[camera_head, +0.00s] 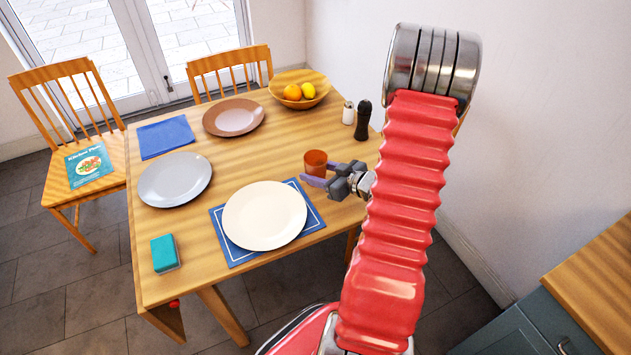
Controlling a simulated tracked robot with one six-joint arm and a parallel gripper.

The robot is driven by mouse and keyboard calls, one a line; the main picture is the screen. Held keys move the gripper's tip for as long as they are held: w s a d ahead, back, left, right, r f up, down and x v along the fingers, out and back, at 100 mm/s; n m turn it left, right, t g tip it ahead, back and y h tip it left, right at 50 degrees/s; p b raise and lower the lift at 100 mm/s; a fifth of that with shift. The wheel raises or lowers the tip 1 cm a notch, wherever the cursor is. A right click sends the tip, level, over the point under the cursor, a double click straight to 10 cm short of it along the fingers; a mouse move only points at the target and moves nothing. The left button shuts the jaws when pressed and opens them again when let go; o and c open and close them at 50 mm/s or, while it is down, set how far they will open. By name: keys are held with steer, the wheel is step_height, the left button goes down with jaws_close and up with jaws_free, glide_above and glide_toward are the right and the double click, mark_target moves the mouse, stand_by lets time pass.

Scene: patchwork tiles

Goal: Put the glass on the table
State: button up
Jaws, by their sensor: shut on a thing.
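The glass (316,161) is a small orange-brown tumbler, upright, over the right part of the wooden table (255,150). My gripper (316,173) comes in from the right and its purple fingers are shut on the glass, low on its side. The fingers hide part of the glass's lower end. I cannot tell whether its base touches the tabletop or is slightly above it.
A cream plate (264,215) on a blue mat (229,245) lies just front-left of the glass. A pepper mill (362,120), a salt shaker (348,112) and a fruit bowl (318,86) stand behind.

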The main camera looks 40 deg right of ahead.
steer(key=shift+f, duration=2.1)
steer(key=o, duration=1.2)
steer(key=shift+f, duration=0.1)
steer(key=v, duration=1.2)
steer(key=shift+s, duration=0.1)
